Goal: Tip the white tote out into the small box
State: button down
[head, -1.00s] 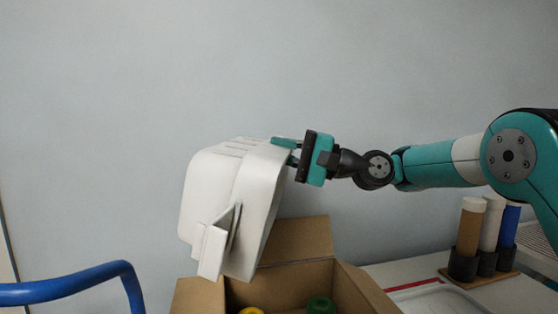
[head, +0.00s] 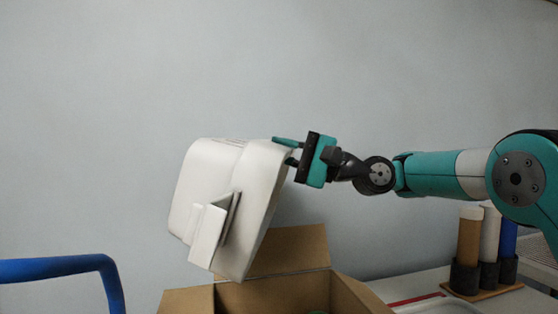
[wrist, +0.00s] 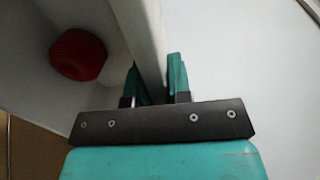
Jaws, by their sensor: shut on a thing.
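The white tote (head: 207,178) is tilted steeply in the air above the small box, its open side turned down and out of the head camera's sight. My gripper (head: 286,151) is shut on the tote's rim at its upper right. In the wrist view, the fingers (wrist: 158,86) pinch the tote wall (wrist: 146,40) from both sides. A red round thing (wrist: 79,54) is inside the tote. The small box (head: 285,291) is open brown cardboard with its flaps out.
Brown, white and blue tubes (head: 469,237) stand in dark holders on a wooden base, on the table at right. A pale tray (head: 440,305) lies in front of them. A blue rail (head: 60,264) is at lower left.

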jog(key=shift+s+d+f+y+b, duration=0.1)
jog(key=shift+d+y+b, duration=0.3)
jog(key=shift+b, duration=0.9)
jog(key=shift+s+d+f+y+b, duration=0.1)
jog(key=shift+d+y+b, duration=0.3)
jog(key=shift+b, duration=0.85)
jog(key=shift+d+r, duration=0.1)
jog(key=shift+r, duration=0.05)
notch_tip(320, 180, up, 2)
jog(key=p, duration=0.3)
jog(key=shift+r, duration=0.25)
jog(key=shift+f+b, duration=1.35)
jog(key=shift+f, duration=0.2)
jog(key=shift+r, duration=0.2)
jog(key=shift+r+p, duration=0.15)
jog(key=shift+p, duration=0.2)
